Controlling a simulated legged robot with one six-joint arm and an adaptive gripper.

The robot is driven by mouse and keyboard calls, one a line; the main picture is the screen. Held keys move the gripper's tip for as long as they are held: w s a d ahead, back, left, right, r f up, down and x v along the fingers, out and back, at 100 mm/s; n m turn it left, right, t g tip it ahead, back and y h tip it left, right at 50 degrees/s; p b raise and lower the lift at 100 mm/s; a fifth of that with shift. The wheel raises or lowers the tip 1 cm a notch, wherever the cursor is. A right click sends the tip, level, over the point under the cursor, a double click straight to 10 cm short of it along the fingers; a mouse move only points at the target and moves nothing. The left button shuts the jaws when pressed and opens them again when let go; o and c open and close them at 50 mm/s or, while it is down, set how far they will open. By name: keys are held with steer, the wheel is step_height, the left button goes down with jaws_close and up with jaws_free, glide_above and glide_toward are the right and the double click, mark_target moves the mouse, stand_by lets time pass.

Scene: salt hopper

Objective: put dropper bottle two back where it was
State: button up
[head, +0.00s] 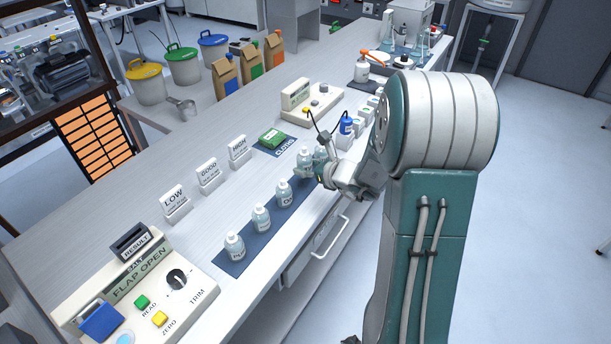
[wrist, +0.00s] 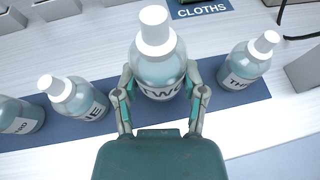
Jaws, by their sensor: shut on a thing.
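Dropper bottle two (wrist: 160,68), clear with blue-green liquid and a white cap, is upright between the fingers of my gripper (wrist: 163,103), which is shut on it. In the head view bottle two (head: 305,160) is beside my gripper (head: 318,174), over the dark blue mat (head: 232,264). I cannot tell whether its base touches the mat. In the wrist view bottle one (wrist: 75,97) stands on the mat to its left and bottle three (wrist: 246,67) to its right, both apart from it. The spot under bottle two is hidden.
Another bottle (wrist: 18,118) stands at the far left of the wrist view. The CLOTHS mat (head: 284,148) with a green pack (head: 272,138) lies behind the row. LOW, GOOD and HIGH blocks (head: 208,175) stand at left, and a control box (head: 150,290) in front.

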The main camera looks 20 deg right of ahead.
mark_target(305, 182)
steer(key=shift+w+f, duration=0.25)
steer(key=shift+f, duration=1.65)
steer(key=shift+f, duration=0.1)
steer(key=o, duration=1.1)
steer(key=shift+o, duration=0.2)
